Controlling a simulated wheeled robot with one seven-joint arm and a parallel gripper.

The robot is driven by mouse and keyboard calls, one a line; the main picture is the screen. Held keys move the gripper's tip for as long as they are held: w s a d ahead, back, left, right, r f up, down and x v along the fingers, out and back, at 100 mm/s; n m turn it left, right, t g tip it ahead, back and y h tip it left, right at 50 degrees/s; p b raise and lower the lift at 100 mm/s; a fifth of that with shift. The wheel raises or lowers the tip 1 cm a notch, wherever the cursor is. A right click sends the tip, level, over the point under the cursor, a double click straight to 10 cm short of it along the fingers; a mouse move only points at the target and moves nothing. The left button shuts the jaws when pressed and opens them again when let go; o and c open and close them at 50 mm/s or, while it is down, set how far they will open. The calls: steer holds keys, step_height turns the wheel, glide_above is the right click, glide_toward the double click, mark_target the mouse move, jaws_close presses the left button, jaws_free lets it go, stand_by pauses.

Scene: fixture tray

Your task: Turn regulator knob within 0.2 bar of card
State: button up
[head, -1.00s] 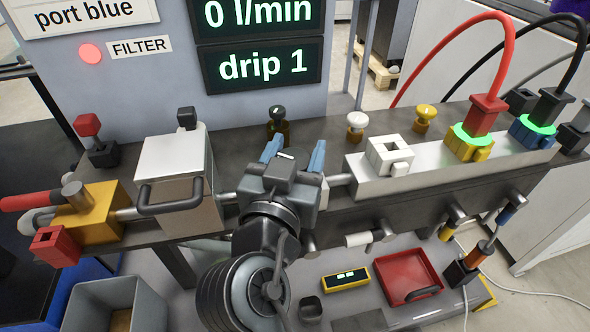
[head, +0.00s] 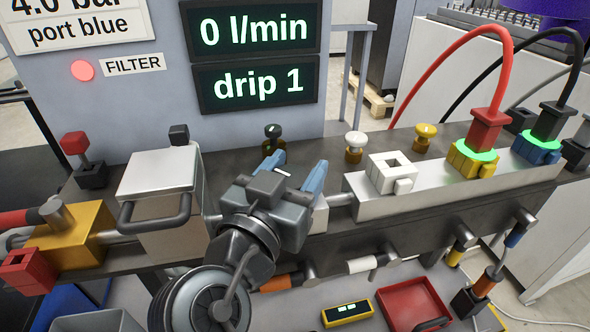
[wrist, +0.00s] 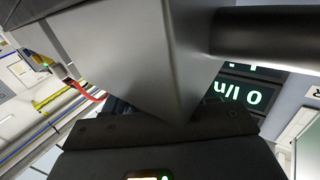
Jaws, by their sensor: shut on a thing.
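The white card (head: 80,25) at the top left reads "4.0 bar, port blue"; its top edge is cut off. My gripper (head: 294,172) is over the pipe line between the silver box and the manifold. Its two blue fingers stand apart, shut on the regulator knob, which the gripper mostly hides. I cannot make out the knob's setting. In the wrist view a large grey block fills the middle, close to the camera. No pressure reading shows; the displays (head: 255,56) read "0 l/min" and "drip 1".
The silver box (head: 160,185) with a dark handle stands left of my gripper. The manifold (head: 430,192) on the right carries a white empty port and red and black plugs with glowing green rings. Black, white and yellow small knobs (head: 355,145) stand behind. A red FILTER light (head: 82,70) glows.

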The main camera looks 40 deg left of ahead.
steer(key=o, duration=1.1)
steer(key=shift+c, duration=0.2)
steer(key=shift+s, duration=0.15)
steer(key=v, duration=0.7)
steer(key=shift+s+d, duration=0.15)
steer(key=shift+s, duration=0.15)
